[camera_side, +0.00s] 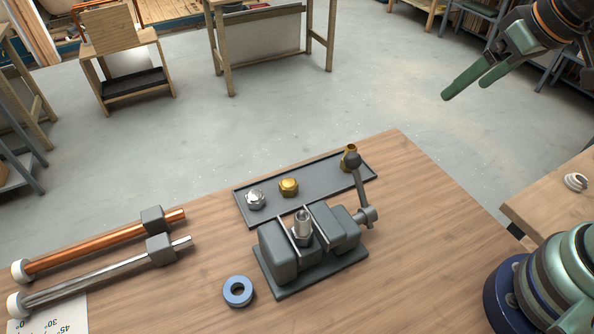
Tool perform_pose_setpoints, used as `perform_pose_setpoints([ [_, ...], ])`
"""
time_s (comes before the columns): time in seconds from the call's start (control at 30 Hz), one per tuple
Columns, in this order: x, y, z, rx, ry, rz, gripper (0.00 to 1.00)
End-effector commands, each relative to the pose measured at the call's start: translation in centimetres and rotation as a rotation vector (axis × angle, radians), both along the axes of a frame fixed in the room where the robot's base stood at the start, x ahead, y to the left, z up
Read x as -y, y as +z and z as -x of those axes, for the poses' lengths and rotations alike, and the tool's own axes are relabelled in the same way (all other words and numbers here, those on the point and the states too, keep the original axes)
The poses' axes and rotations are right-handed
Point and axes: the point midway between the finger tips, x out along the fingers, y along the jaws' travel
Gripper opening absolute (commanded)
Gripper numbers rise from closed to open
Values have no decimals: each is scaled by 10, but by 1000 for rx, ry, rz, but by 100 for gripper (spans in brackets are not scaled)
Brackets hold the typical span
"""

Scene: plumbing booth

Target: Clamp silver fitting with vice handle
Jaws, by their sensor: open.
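The vice (284,262) stands on the wooden bench, with grey jaws on a flat base. A silver fitting (302,226) stands upright between its jaws; whether both jaws touch it I cannot tell. The vice handle (359,186) is on the right side, tilted upward, with a dark ball knob at its top. Another silver fitting (255,199) sits on the dark tray. My gripper (462,92) is at the upper right, open and empty, with green fingers, well away from the vice and its handle.
The dark tray (321,190) behind the vice also holds a brass fitting (289,187) and a brass piece (350,153) close behind the knob. A copper pipe (100,247) and a silver pipe (95,285) lie left. A blue ring (238,291) lies in front. The bench's right side is clear.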

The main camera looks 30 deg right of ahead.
Motion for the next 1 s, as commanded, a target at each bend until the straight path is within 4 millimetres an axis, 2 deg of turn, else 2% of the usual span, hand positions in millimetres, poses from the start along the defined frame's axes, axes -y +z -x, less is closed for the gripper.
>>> perform_pose_setpoints([
  [0.23,0,0,0,0,0,0,100],
  [0.27,0,0,0,0,0,0,92],
  [0.3,0,0,0,-1,0,-1,77],
  [0.33,-1,0,-1,-3,1,-2,68],
  [0.47,-11,3,-7,-42,9,-15,68],
  [0.57,-29,6,-17,-106,16,-32,68],
  [0.77,-79,7,-41,-266,22,-49,68],
  [1.0,-138,-6,-59,-427,13,-24,68],
])
